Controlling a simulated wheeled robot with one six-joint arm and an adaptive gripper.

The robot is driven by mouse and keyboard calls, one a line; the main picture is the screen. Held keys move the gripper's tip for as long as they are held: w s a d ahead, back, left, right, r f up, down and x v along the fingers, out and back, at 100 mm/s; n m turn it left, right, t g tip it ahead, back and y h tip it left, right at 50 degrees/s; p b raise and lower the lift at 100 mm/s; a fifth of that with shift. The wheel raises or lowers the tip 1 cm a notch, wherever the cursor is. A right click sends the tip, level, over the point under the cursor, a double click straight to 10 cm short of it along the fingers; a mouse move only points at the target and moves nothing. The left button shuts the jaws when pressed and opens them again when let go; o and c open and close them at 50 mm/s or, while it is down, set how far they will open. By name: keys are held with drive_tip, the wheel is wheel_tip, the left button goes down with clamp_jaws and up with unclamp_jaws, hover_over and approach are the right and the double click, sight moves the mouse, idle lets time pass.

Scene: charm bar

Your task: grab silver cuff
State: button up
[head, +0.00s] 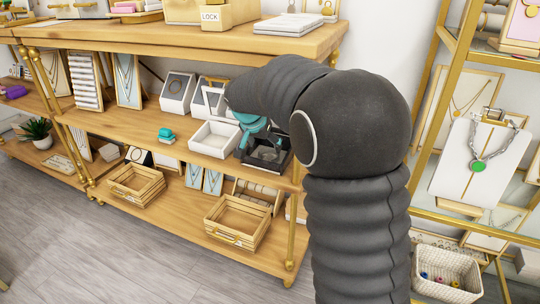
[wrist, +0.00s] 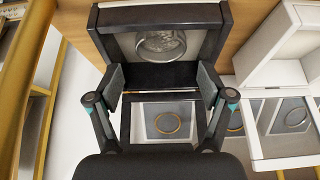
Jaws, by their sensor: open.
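The silver cuff (wrist: 161,45) sits inside an open black box (wrist: 105,19) in the upper middle of the wrist view. In the head view the black box (head: 283,158) is on the middle wooden shelf, and the cuff (head: 268,154) is small and partly unclear there. My gripper (wrist: 162,85) is open and empty, with its fingers spread at the near side of the cuff's compartment, apart from the cuff.
A white open box (wrist: 285,42) stands right beside the black box. A brass post (wrist: 22,75) rises at the left. The upper shelf (head: 180,38) overhangs the middle shelf.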

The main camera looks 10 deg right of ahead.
sight(270, 156)
drive_tip(key=shift+x, duration=2.65)
drive_tip(key=c, duration=0.9)
